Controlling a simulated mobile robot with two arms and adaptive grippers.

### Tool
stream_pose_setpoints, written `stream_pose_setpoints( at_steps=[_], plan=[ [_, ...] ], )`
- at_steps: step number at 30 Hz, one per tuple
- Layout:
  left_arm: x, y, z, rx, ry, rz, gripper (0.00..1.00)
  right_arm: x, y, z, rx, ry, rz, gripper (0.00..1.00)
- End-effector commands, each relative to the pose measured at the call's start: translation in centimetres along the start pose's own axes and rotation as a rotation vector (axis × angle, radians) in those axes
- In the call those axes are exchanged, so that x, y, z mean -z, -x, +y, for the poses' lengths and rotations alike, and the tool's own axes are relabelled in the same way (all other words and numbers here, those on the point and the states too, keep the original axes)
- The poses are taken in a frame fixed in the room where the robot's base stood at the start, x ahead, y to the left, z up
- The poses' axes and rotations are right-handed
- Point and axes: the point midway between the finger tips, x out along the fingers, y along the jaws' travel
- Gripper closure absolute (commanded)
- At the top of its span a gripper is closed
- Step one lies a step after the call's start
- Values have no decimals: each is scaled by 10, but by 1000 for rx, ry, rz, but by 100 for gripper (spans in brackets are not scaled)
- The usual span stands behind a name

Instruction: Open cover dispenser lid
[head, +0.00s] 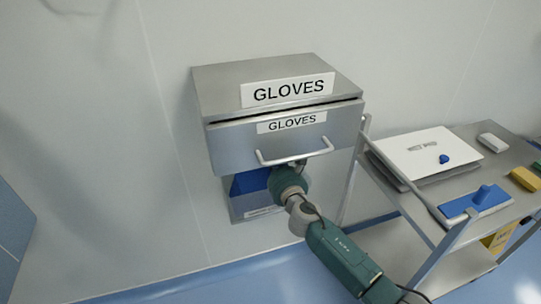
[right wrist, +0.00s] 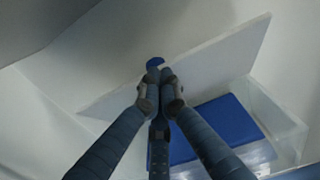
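In the right wrist view, a pale flat lid (right wrist: 225,62) stands tilted above a clear-walled dispenser box (right wrist: 288,122) with blue contents (right wrist: 212,118). A blue knob (right wrist: 155,62) shows at my right gripper's fingertips (right wrist: 160,72), which are close together on it. In the head view, my right gripper (head: 289,172) is under the handled front of the upper steel dispenser, and the lid and knob are hidden there. The lower dispenser (head: 240,207) shows only in part, with blue (head: 250,182) inside. My left gripper is not in view.
A steel dispenser (head: 222,95) marked GLOVES hangs close above my right gripper, its handle (head: 285,160) just over it. A steel cart (head: 440,205) to the right carries a white case (head: 430,147), a blue-based tool (head: 482,200) and a yellow item (head: 526,178). Floor shows at the lower left.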

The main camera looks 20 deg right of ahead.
Motion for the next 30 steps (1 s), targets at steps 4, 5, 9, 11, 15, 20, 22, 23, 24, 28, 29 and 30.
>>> stream_pose_setpoints(
  at_steps=[4,5,9,11,15,20,22,23,24,28,29,30],
  plan=[
    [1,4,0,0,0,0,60,-7,-6,0,0,1,-2,100],
    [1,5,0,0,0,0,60,-8,-7,0,0,1,-2,100],
    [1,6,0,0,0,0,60,-11,-10,0,0,1,-3,100],
    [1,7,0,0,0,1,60,-11,-11,0,0,1,-2,100],
    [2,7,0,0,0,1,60,-11,-12,0,0,0,-2,100],
    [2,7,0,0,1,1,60,-11,-12,0,0,0,-2,100],
    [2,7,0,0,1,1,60,-11,-12,0,0,0,-2,100],
    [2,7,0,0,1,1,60,-11,-12,0,0,0,-2,100],
    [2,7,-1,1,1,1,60,-11,-12,0,0,0,-2,100],
    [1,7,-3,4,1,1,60,-11,-9,0,0,1,-2,100],
    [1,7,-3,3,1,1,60,-11,-7,0,0,1,-2,100],
    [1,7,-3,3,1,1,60,-10,-3,0,-1,1,-2,100]
  ],
)
